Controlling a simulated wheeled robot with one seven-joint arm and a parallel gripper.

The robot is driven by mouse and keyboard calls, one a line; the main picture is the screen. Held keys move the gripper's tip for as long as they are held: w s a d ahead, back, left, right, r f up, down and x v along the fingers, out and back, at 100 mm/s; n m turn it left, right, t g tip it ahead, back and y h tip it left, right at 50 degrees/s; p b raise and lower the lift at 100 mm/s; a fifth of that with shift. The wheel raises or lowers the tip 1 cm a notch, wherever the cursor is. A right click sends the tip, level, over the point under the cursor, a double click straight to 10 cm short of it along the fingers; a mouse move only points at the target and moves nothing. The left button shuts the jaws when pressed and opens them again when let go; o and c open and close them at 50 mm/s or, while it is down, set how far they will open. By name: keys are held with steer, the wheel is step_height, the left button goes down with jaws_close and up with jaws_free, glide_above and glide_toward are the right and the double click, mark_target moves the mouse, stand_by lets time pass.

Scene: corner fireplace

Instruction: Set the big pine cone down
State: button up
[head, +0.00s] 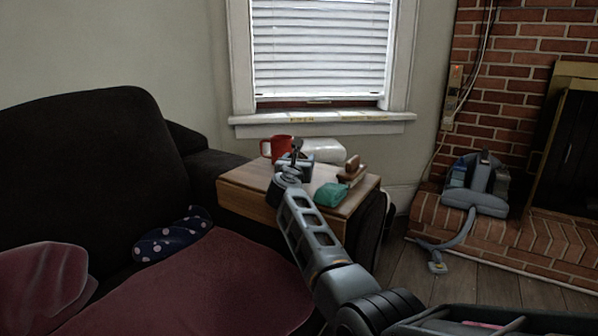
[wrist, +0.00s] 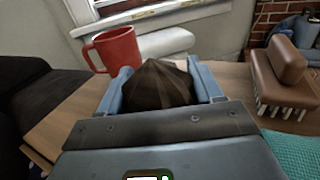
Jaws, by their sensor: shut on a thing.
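In the wrist view, my gripper (wrist: 160,88) is shut on the big pine cone (wrist: 158,82), a dark brown pointed thing between the two blue-grey fingers. In the head view, my gripper (head: 296,160) is over the wooden side table (head: 246,196), near its back half. The pine cone cannot be made out there, as my arm hides it. I cannot tell whether the cone touches the table top.
A red mug (wrist: 115,50) stands left of my gripper, with a white rounded thing (head: 324,150) behind. A brown brush (wrist: 278,75) and a teal cloth-like item (head: 331,195) lie to the right. A dark sofa (head: 90,160) adjoins the table. The table's left front is bare.

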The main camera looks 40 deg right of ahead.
step_height(320, 180, down, 2)
steer(key=shift+b, duration=0.3)
steer(key=shift+r, duration=0.1)
steer(key=o, duration=1)
steer(key=shift+o, duration=0.2)
